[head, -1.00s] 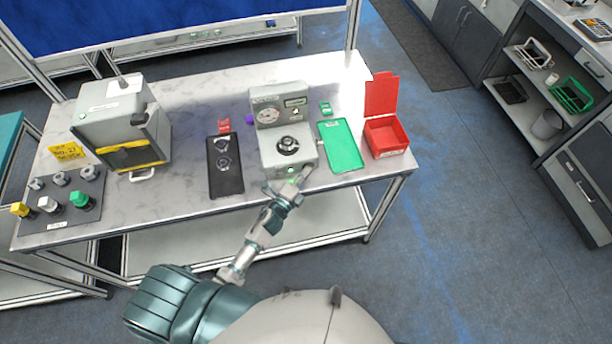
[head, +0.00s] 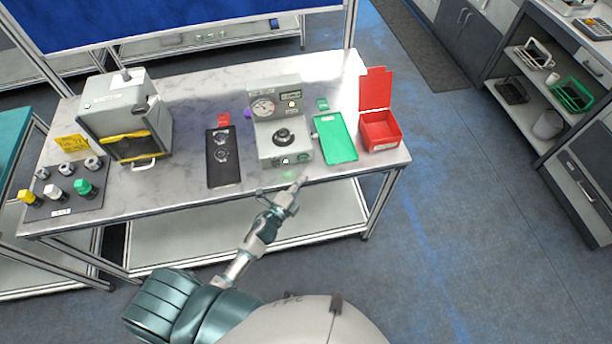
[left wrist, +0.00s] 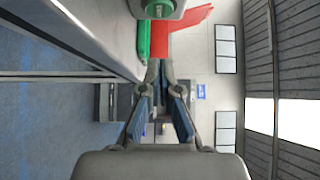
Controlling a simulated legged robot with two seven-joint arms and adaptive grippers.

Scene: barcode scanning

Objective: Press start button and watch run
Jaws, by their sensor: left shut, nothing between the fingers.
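The grey test machine (head: 280,124) stands at the table's front edge, with a dial gauge, a small display and a round black fixture on its base. A green-lit button (head: 286,161) shows on its front face. In the left wrist view a green round button (left wrist: 158,11) shows at the top edge. My left gripper (head: 299,181) is shut and empty, in front of and below the machine's front right corner, apart from the button. It also shows in the left wrist view (left wrist: 159,66). My right gripper is not in view.
A black tray (head: 222,178) with round parts lies left of the machine. A green tray (head: 336,146) and an open red box (head: 381,138) are on its right. A grey box machine (head: 127,115) and a rack of coloured knobs (head: 62,208) stand farther left.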

